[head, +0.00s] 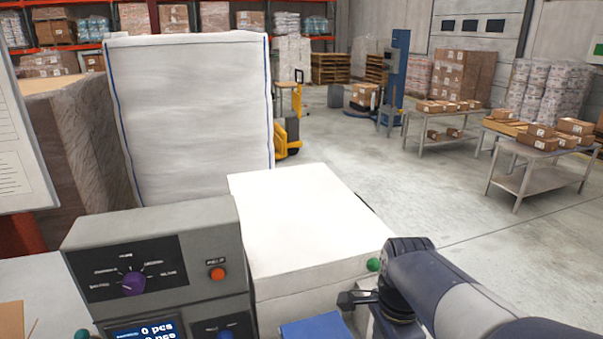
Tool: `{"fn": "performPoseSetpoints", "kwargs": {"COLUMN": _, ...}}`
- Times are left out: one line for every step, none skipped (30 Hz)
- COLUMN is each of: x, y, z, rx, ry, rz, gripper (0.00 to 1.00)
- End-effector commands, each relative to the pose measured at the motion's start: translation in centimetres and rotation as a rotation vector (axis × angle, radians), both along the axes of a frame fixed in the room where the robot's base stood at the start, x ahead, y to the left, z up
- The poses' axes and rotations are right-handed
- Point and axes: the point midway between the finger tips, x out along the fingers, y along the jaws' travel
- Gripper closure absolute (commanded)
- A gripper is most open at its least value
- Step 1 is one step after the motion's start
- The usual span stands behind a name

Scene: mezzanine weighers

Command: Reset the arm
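My arm reaches in from the lower right corner, and its dark wrist is beside the right edge of a white block-shaped surface (300,215). My gripper (350,298) seems to be the small dark part left of the wrist, low in front of the white block. It is small and partly hidden, so I cannot tell whether it is open or shut. Nothing held shows clearly. A green ball-shaped knob (373,264) shows just left of the wrist. A blue flat-topped thing (315,328) lies below the gripper, cut off by the bottom edge.
A grey control box (160,255) with a purple dial (134,284), an orange button (217,273) and a lit display (147,332) stands at left. A tall white wrapped block (190,110) rises behind. Tables with cartons (540,160) stand right; the floor between is open.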

Motion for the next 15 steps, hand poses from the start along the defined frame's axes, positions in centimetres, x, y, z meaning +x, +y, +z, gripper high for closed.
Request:
{"fn": "performPoseSetpoints", "kwargs": {"x": -0.1, "y": 0.0, "z": -1.0, "rx": 0.0, "ry": 0.006, "rz": 0.0, "gripper": 0.4}}
{"fn": "performPoseSetpoints", "kwargs": {"x": -0.1, "y": 0.0, "z": -1.5, "rx": 0.0, "ry": 0.005, "rz": 0.0, "gripper": 0.4}}
{"fn": "performPoseSetpoints", "kwargs": {"x": -0.1, "y": 0.0, "z": -2.2, "rx": 0.0, "ry": 0.005, "rz": 0.0, "gripper": 0.4}}
{"fn": "performPoseSetpoints", "kwargs": {"x": -0.1, "y": 0.0, "z": -2.7, "rx": 0.0, "ry": 0.006, "rz": 0.0, "gripper": 0.4}}
{"fn": "performPoseSetpoints", "kwargs": {"x": -0.1, "y": 0.0, "z": -3.1, "rx": 0.0, "ry": 0.004, "rz": 0.0, "gripper": 0.4}}
{"fn": "performPoseSetpoints", "kwargs": {"x": -0.1, "y": 0.0, "z": -3.5, "rx": 0.0, "ry": 0.004, "rz": 0.0, "gripper": 0.4}}
{"fn": "performPoseSetpoints", "kwargs": {"x": -0.1, "y": 0.0, "z": -3.9, "rx": 0.0, "ry": 0.003, "rz": 0.0, "gripper": 0.4}}
{"fn": "performPoseSetpoints", "kwargs": {"x": -0.1, "y": 0.0, "z": -4.2, "rx": 0.0, "ry": 0.004, "rz": 0.0, "gripper": 0.4}}
{"fn": "performPoseSetpoints", "kwargs": {"x": 0.0, "y": 0.0, "z": -4.1, "rx": 0.0, "ry": 0.0, "rz": 0.013, "gripper": 0.4}}
{"fn": "performPoseSetpoints", "kwargs": {"x": 0.0, "y": 0.0, "z": -4.1, "rx": 0.0, "ry": 0.0, "rz": 0.023, "gripper": 0.4}}
{"fn": "performPoseSetpoints", "kwargs": {"x": 0.0, "y": 0.0, "z": -4.0, "rx": 0.0, "ry": 0.0, "rz": 0.031, "gripper": 0.4}}
{"fn": "performPoseSetpoints", "kwargs": {"x": 0.0, "y": 0.0, "z": -4.0, "rx": 0.0, "ry": 0.0, "rz": 0.039, "gripper": 0.4}}
{"fn": "performPoseSetpoints", "kwargs": {"x": 0.0, "y": 0.0, "z": -4.0, "rx": 0.0, "ry": 0.0, "rz": 0.043, "gripper": 0.4}}
{"fn": "performPoseSetpoints", "kwargs": {"x": 0.0, "y": 0.0, "z": -4.0, "rx": 0.0, "ry": 0.0, "rz": 0.046, "gripper": 0.4}}
{"fn": "performPoseSetpoints", "kwargs": {"x": 0.0, "y": 0.0, "z": -4.0, "rx": 0.0, "ry": 0.0, "rz": 0.05, "gripper": 0.4}}
